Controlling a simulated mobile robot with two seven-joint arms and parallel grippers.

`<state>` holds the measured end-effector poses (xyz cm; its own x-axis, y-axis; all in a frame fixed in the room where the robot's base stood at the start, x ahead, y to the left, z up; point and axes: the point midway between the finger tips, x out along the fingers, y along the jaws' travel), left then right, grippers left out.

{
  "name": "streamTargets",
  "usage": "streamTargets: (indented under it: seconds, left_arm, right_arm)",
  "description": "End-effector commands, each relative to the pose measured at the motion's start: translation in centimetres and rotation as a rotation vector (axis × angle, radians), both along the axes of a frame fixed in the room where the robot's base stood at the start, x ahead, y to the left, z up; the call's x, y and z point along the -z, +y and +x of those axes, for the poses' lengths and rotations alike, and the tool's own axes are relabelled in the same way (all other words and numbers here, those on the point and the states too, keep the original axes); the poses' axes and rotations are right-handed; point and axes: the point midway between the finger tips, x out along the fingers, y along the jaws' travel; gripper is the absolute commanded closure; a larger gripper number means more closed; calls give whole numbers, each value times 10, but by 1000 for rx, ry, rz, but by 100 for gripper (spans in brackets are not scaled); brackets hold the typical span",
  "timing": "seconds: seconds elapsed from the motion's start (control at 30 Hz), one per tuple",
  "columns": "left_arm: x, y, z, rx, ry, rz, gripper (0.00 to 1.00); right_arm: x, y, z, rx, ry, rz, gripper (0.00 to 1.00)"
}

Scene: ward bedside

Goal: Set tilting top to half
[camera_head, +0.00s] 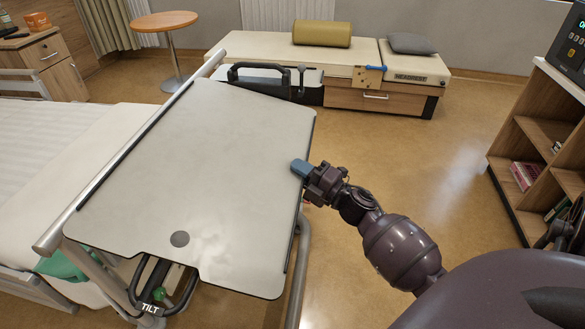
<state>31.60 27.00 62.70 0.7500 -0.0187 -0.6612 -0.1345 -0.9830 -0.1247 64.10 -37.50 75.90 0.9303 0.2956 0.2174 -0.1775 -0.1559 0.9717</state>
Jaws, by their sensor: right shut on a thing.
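The tilting top (200,165) is a pale grey board on a metal frame beside the bed. It looks tilted, with its left side along a metal rail; the exact angle I cannot tell. A black handle marked TILT (152,308) shows under its near edge. My right gripper (302,168) is at the board's right edge, shut on the edge of the top, with a blue fingertip lying over the surface. The other finger is hidden below. My left gripper is not in view.
A bed (60,140) stands close on the left. A bench (350,62) with a yellow bolster (321,33) and grey cushion is behind. A shelf unit (545,150) stands at the right. The floor (430,140) between bench and shelf is clear.

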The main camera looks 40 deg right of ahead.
Motion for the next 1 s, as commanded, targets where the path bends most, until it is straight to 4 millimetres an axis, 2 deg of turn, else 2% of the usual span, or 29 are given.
streamTargets:
  seconds: [0.23,0.43,0.47,0.57,0.87,1.0]
  left_arm:
    - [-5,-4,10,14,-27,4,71]
    - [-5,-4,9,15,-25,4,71]
    - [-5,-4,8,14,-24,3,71]
    - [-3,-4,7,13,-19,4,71]
    - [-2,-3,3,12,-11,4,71]
    - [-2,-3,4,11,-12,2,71]
  right_arm:
    - [-2,0,2,1,-27,21,100]
    - [-3,0,2,1,-28,20,100]
    - [-4,0,2,1,-28,20,82]
    - [-3,0,1,1,-28,18,67]
    - [1,-1,-1,2,-21,15,66]
    - [4,-4,-11,3,-18,14,66]
